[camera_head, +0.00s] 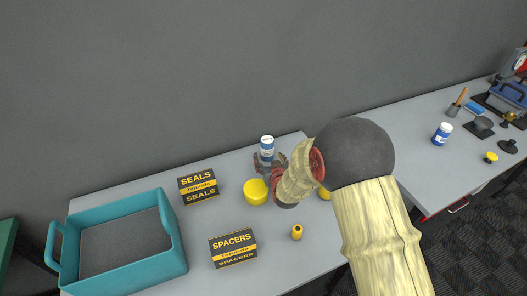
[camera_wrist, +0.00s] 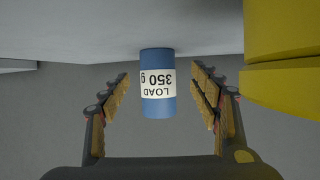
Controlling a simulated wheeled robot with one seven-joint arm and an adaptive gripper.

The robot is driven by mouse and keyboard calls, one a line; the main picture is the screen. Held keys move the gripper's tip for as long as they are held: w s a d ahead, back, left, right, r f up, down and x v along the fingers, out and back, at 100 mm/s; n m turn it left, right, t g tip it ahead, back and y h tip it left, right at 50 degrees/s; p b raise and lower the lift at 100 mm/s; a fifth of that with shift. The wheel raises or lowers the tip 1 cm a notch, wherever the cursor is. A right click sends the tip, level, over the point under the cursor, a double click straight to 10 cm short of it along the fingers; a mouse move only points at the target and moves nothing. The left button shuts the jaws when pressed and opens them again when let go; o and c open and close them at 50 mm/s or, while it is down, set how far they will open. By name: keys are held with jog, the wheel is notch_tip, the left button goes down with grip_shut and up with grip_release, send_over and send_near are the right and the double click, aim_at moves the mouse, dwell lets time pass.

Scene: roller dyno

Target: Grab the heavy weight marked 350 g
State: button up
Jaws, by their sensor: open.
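The weight is a blue cylinder (camera_wrist: 158,107) with a white label reading LOAD 350 g, upside down in the wrist view. In the head view the blue weight (camera_head: 267,146) stands on the grey table towards the back, with its lower part partly hidden by my gripper. My gripper (camera_wrist: 160,76) is open, with one finger on each side of the weight in the wrist view and visible gaps to both. In the head view my gripper (camera_head: 270,162) is low over the table at the weight's near side. Whether the weight is fully between the pads I cannot tell.
A large yellow cylinder (camera_wrist: 285,70) is close beside the right finger; the head view shows it (camera_head: 256,192) left of my gripper. SEALS (camera_head: 198,186) and SPACERS (camera_head: 233,248) boxes, a small yellow piece (camera_head: 297,232) and a teal tray (camera_head: 177,235) stand nearby.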

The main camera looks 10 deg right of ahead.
aim_at(269, 154)
jog(key=x, duration=0.2)
jog(key=b+x, duration=0.1)
jog(key=x, duration=0.2)
jog(key=shift+w+d+r+b, duration=0.2)
jog(key=shift+w+r+b, duration=0.1)
jog(key=shift+w+b, duration=0.15)
jog(key=shift+c, duration=1.3)
jog(key=shift+r, duration=0.1)
jog(key=c, duration=1.3)
